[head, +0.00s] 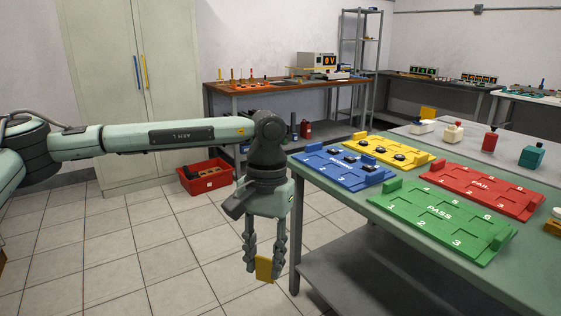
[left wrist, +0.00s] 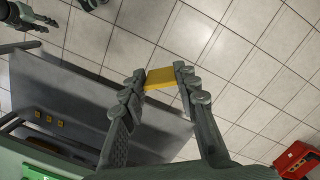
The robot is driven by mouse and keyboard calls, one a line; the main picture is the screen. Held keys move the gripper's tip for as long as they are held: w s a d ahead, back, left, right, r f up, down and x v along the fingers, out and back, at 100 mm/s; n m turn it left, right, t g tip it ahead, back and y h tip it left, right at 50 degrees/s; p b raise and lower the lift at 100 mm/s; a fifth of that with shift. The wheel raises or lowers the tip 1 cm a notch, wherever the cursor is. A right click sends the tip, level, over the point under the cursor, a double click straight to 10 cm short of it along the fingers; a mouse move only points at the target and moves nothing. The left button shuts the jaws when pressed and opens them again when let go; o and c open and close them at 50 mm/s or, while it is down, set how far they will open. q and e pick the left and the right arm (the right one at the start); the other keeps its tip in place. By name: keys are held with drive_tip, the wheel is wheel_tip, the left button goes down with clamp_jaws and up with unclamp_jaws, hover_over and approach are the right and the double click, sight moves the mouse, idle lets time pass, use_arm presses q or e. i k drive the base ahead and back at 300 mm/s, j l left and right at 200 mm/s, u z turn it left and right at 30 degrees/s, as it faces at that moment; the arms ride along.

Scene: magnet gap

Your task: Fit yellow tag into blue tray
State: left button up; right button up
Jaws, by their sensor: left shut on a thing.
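My left gripper (head: 264,262) is shut on the yellow tag (head: 264,269), a small flat plate held between the fingertips. It hangs over the floor, left of the green table's near-left corner and below the table top. The left wrist view shows the tag (left wrist: 161,80) between the two fingertips. The blue tray (head: 340,177) lies at the table's left edge, up and right of the gripper. It has numbered slots, and a few dark pieces stand toward its right and back side. What seems to be my right gripper (left wrist: 30,20) shows small at top left there; its jaws are unclear.
The green table (head: 330,203) has a grey lower shelf (head: 340,270). A yellow tray (head: 385,146), red tray (head: 487,190) and green tray (head: 440,222) lie around the blue one. A red crate (head: 205,178) stands on the floor.

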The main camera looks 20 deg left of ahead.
sight(368, 161)
drive_tip(key=i+l+u, duration=0.1)
drive_tip(key=l+u, duration=0.25)
drive_tip(key=i+l+u, duration=0.1)
drive_tip(key=u, duration=0.3)
drive_tip(key=i+l, duration=0.1)
drive_tip(key=l, duration=0.8)
drive_tip(key=i, duration=0.05)
